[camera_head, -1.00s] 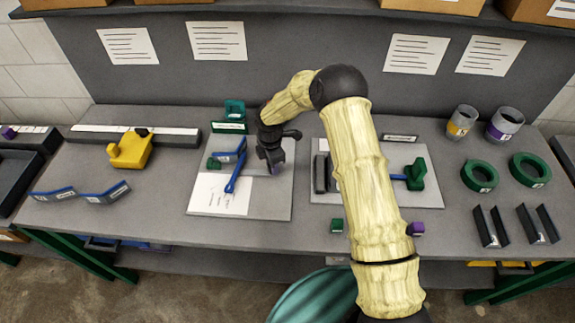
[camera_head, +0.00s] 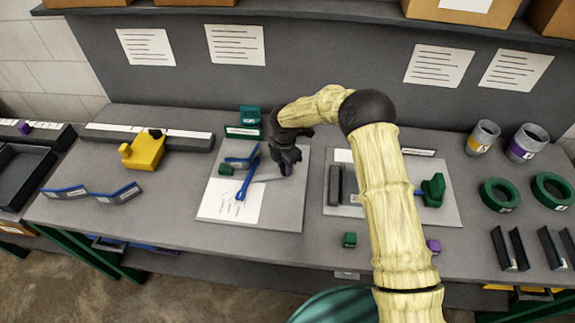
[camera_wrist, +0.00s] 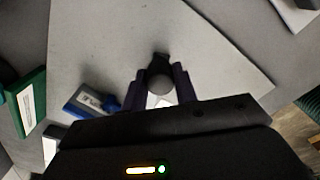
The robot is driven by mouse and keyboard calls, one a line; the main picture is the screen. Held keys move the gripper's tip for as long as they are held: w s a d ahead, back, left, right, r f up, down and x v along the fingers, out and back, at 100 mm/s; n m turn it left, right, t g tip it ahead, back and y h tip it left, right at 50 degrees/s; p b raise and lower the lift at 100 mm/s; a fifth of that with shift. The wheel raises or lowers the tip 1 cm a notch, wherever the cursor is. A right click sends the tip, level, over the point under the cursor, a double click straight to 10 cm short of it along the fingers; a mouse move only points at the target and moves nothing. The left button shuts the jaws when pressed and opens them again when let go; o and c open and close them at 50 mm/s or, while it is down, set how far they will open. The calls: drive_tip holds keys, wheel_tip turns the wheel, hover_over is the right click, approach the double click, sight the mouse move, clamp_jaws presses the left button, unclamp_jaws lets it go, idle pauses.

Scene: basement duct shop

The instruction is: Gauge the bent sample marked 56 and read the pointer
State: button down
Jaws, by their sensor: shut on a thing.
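My gripper (camera_head: 287,165) is low over the plate, right of the bent piece. A blue piece with a white label (camera_wrist: 92,100) lies left of the fingers. I cannot read any number, so the 56 sample is not identified.
Two blue bent pieces (camera_head: 66,193) (camera_head: 120,194) lie at the left. A yellow block (camera_head: 145,152) stands behind them. A second plate (camera_head: 405,213) with a green block (camera_head: 433,190) is behind my arm. Green rings (camera_head: 500,194) and cups (camera_head: 484,137) stand at the right.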

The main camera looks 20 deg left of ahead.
drive_tip(key=shift+w+r, duration=0.1)
drive_tip(key=shift+w, duration=0.05)
drive_tip(key=c, duration=1.1)
unclamp_jaws()
wheel_tip(320, 180, up, 17)
drive_tip(key=b, duration=0.3)
drive_tip(key=shift+r, duration=0.15)
